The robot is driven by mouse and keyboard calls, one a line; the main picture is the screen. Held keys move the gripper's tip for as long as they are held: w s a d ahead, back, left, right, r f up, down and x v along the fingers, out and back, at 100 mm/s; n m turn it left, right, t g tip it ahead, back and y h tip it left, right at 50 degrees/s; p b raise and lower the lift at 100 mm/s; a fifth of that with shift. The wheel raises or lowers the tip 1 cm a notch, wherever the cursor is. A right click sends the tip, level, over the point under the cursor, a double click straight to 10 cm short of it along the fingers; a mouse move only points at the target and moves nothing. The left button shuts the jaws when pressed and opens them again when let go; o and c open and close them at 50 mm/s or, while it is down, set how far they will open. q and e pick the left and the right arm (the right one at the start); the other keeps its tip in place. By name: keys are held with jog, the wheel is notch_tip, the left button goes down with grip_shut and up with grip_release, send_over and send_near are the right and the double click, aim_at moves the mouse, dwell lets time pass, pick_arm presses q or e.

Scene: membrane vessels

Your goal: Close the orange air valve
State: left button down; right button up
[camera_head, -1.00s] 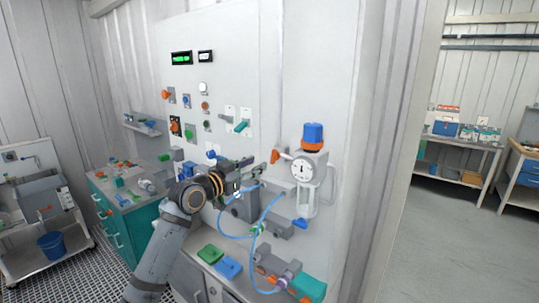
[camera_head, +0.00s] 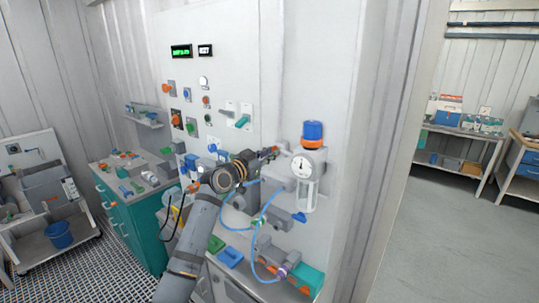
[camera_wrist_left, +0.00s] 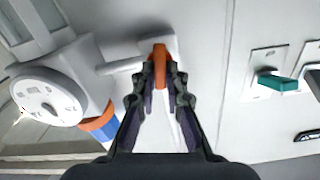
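The orange air valve handle (camera_wrist_left: 160,66) is a short orange lever on a grey body on the wall panel. In the left wrist view it stands upright in the picture, between the two fingers of my left gripper (camera_wrist_left: 160,80). The fingers are close on both sides of it; whether they press on it I cannot tell. In the head view my left gripper (camera_head: 265,155) reaches the panel just left of the round gauge (camera_head: 303,165), and it largely hides the handle. My right gripper is not in view.
The gauge (camera_wrist_left: 45,108) and its orange-and-blue knob (camera_wrist_left: 100,127) are close left of my gripper in the wrist view. A teal switch (camera_wrist_left: 278,83) is to the right. Blue tubing (camera_head: 240,229) hangs below the arm, above a counter with green and blue trays.

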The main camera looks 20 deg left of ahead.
pick_arm(q)
jog(key=shift+d+f+m+b, duration=0.1)
jog(key=shift+f+m+b, duration=0.05)
jog(key=shift+m+b, duration=2.45)
jog(key=shift+d+f+m+b, duration=0.1)
jog(key=shift+m+b, duration=2.4)
jog(key=shift+m, duration=0.15)
jog(key=shift+f+m+b, duration=0.15)
jog(key=shift+m+b, duration=2.4)
jog(key=shift+m, duration=0.1)
jog(key=c, duration=1.4)
grip_release()
jog(key=shift+s+r, duration=0.1)
jog(key=shift+s, duration=0.1)
